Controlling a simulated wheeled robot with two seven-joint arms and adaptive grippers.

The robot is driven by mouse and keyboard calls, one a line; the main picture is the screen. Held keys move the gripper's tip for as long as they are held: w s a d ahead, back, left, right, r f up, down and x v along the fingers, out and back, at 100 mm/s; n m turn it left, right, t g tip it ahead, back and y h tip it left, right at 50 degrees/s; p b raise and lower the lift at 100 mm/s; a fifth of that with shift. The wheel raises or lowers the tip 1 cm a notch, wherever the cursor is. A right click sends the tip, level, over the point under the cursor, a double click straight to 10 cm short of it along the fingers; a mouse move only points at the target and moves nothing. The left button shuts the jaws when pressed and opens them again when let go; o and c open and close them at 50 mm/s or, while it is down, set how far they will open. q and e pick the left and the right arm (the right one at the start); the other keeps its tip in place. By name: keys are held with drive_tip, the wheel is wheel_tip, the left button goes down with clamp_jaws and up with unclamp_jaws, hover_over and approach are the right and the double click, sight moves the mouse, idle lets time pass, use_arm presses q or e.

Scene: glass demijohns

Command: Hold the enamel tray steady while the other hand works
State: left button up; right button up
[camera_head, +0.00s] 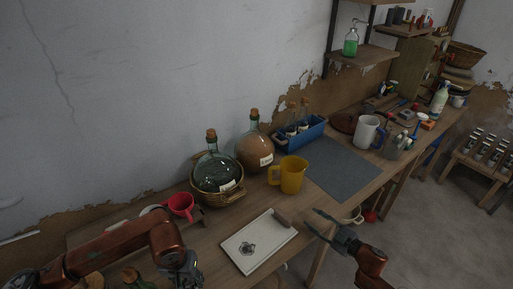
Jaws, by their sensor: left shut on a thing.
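The white enamel tray (268,257) lies on the wooden bench in the lower middle, with a dark patterned mark or small item on it. My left gripper (190,274) is at the bottom edge, left of the tray. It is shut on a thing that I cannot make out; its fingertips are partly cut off. In this view a gap shows between it and the tray. My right gripper (316,222) is right of the tray, with its fingers spread and nothing between them.
Behind the tray stand a wicker-based demijohn (217,172), a brown-filled demijohn (254,150), a yellow jug (292,175) and a red cup (181,205). A grey mat (343,168) lies clear to the right, with a blue crate (312,132) behind it. A white pitcher (367,132) stands beyond.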

sight(281, 212)
drive_tip(key=s+a+m, duration=0.1)
drive_tip(key=s+m, duration=0.1)
drive_tip(key=s+a+m+y, duration=0.1)
drive_tip(key=a+m, duration=0.1)
drive_tip(key=s+a+m+t, duration=0.1)
drive_tip(key=s+a+m, duration=0.1)
drive_tip(key=shift+s+a+r+m+y, duration=0.2)
drive_tip(key=shift+s+r+m+y, duration=0.1)
drive_tip(key=shift+r, duration=0.1)
drive_tip(key=shift+x, duration=5.9)
clamp_jaws()
